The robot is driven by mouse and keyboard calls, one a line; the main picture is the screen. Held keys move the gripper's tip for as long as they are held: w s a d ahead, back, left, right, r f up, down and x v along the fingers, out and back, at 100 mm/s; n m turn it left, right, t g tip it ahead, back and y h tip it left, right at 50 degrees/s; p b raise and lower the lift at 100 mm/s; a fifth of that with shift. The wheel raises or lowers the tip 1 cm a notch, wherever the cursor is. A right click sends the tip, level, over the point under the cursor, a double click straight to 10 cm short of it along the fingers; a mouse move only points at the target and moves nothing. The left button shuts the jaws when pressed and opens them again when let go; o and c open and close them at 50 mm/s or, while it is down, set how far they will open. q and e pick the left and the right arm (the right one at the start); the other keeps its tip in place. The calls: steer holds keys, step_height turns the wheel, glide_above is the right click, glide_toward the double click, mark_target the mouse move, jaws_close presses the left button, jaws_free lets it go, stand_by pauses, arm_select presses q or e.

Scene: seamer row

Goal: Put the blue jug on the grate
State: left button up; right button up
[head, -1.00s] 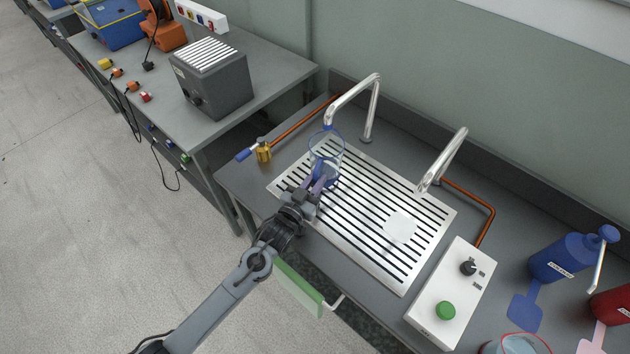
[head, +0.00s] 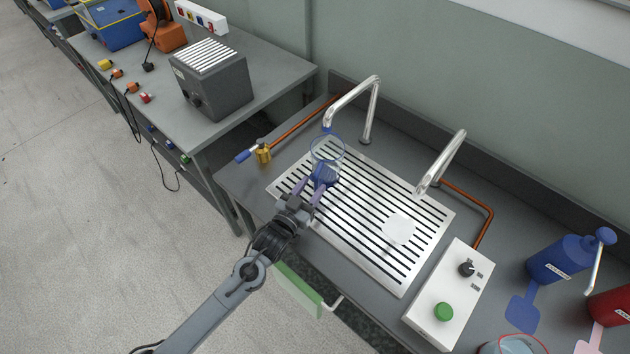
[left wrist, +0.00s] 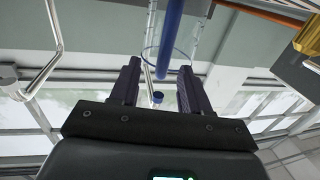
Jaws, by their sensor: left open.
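The blue jug (head: 327,158) is a clear vessel with a blue rim and a blue handle. It stands upright on the slotted metal grate (head: 410,278), at its far left part, below the left spout. My left gripper (head: 306,188) is open, just in front of the jug on its handle side. In the left wrist view the jug (left wrist: 184,48) shows beyond the open fingertips (left wrist: 158,72), its blue handle pointing between them. The fingers look clear of the handle. My right gripper is not in view.
Two bent metal spouts (head: 373,105) (head: 452,158) rise behind the grate. A white control box (head: 450,295) with a green button stands to the right. A brass valve (head: 263,152) with a blue lever sits at left.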

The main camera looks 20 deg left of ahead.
arm_select(q)
steer(key=s+a+f+g+y, duration=0.1)
steer(key=s+g, duration=0.6)
steer(key=s, duration=0.9)
steer(key=s+a+f+g+y+p, duration=0.1)
steer(key=s+g, duration=0.6)
steer(key=s, duration=0.9)
steer(key=shift+s+a+f+y, duration=0.35)
steer(key=shift+a+f, duration=0.1)
steer(key=shift+f, duration=0.1)
step_height(320, 180, up, 32)
steer(key=p, duration=3.2)
steer(key=shift+r, duration=0.15)
